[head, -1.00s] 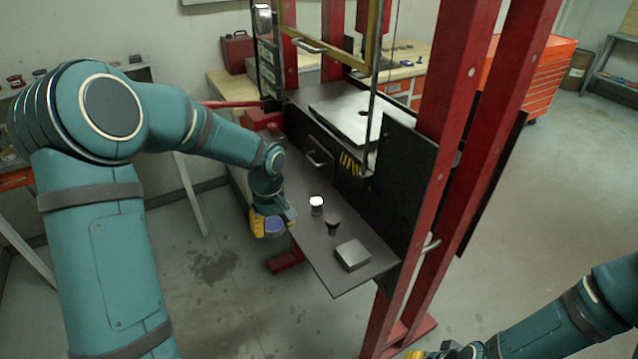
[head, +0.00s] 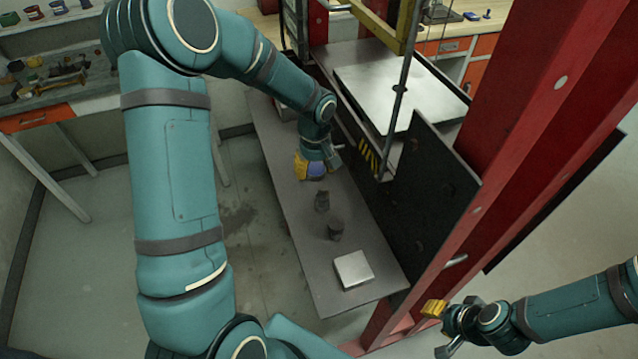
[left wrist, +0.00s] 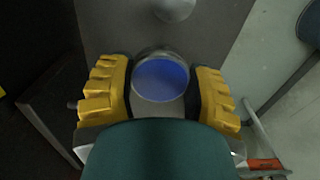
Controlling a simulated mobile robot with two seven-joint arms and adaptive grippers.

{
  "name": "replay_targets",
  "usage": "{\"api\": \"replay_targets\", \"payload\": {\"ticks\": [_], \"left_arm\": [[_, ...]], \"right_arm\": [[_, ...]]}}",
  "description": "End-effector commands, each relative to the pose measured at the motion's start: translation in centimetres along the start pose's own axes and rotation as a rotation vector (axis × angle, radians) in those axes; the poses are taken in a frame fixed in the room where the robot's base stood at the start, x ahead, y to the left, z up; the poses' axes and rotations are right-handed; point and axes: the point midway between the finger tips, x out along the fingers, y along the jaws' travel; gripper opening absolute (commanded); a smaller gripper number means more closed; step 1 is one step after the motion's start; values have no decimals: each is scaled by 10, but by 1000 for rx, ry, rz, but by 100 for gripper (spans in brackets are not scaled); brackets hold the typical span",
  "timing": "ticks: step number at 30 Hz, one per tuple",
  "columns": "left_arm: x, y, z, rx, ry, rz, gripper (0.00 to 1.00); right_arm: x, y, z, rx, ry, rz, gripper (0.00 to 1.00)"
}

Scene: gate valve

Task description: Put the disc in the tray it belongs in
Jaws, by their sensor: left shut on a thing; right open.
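A blue round disc (left wrist: 161,78) with a pale rim sits between the yellow fingers of my left gripper (left wrist: 163,92) in the left wrist view. The gripper is shut on it. In the head view, my left gripper (head: 312,168) is over the far part of the dark grey shelf (head: 312,272) of the red press, with the blue disc (head: 317,170) showing beside its yellow finger. I cannot tell whether the disc touches the shelf. My right gripper (head: 441,330) is open and empty at the lower right. I cannot make out a tray for certain.
Two dark small cylinders (head: 335,231) and a pale metal block (head: 353,270) stand on the shelf nearer me. A dark upright plate (head: 432,205) and red posts (head: 540,150) bound its right. A bench with small items (head: 55,90) is at the far left.

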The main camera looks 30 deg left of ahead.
Motion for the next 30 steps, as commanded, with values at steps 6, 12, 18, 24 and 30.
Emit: {"api": "replay_targets", "payload": {"ticks": [6,12,18,24,30], "left_arm": [[22,0,0,0,0,1,10],[42,0,0,-1,-2,-1,10],[60,0,0,-1,1,2,10],[59,0,0,-1,1,2,10],[62,0,0,-1,0,1,81]], "right_arm": [[0,0,0,0,0,0,40],[-1,0,0,0,1,0,40],[-1,0,-1,0,1,0,40],[0,0,0,0,1,0,40],[2,1,0,0,0,0,40]]}}
